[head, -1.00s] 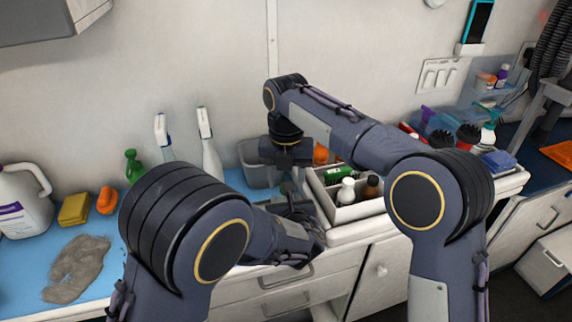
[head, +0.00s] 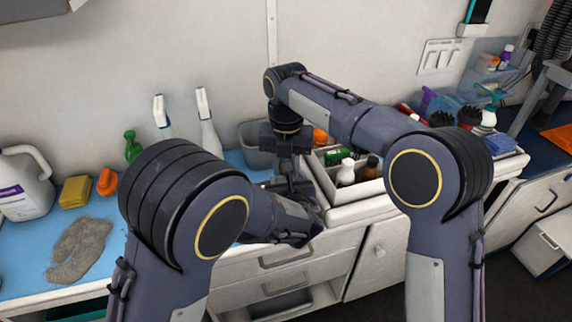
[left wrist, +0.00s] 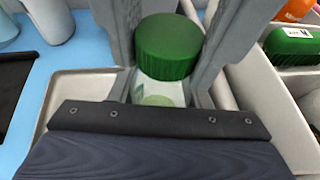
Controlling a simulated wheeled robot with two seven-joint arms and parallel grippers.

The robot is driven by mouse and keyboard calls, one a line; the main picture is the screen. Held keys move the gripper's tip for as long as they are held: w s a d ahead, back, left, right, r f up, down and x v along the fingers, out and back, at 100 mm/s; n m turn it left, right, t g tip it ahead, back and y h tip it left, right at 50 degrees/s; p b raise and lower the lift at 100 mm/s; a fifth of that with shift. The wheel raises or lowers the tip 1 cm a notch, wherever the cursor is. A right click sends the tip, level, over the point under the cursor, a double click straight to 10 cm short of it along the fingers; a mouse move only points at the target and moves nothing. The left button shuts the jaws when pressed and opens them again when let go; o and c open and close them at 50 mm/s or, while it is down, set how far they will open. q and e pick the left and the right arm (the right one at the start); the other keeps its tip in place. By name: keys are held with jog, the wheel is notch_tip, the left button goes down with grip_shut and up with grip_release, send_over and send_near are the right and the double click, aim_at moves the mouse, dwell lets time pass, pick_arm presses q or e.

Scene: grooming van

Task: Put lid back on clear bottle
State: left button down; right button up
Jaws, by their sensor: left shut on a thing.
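A ribbed green lid (left wrist: 168,42) shows upright in the left wrist view, between the two grey fingers of my right gripper (left wrist: 168,70) that come down from above. Both fingers lie close along its sides; I cannot tell whether they grip it. Just below is the pale, see-through clear bottle (left wrist: 160,90), largely hidden by the lid and my left gripper's dark palm. My left gripper (head: 300,212) is shut on this bottle. In the head view my right gripper (head: 288,170) points down just above the left one, and bottle and lid are hidden. Whether lid and bottle touch is unclear.
A white divided caddy (head: 335,200) with bottles stands close on the right. A grey bin (head: 256,150) is behind the grippers.

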jog(key=m, duration=0.6)
jog(key=shift+a, duration=0.2)
jog(key=o, duration=1.1)
jog(key=shift+d, duration=0.1)
jog(key=shift+r, duration=2.25)
jog(key=shift+c, duration=0.4)
notch_tip(320, 180, up, 3)
jog(key=n, duration=0.4)
jog(key=shift+w+n, duration=0.1)
jog(key=shift+n, duration=0.2)
jog(key=shift+d+r+n, duration=0.15)
jog(key=shift+r+n, duration=0.5)
jog(key=shift+n, duration=0.25)
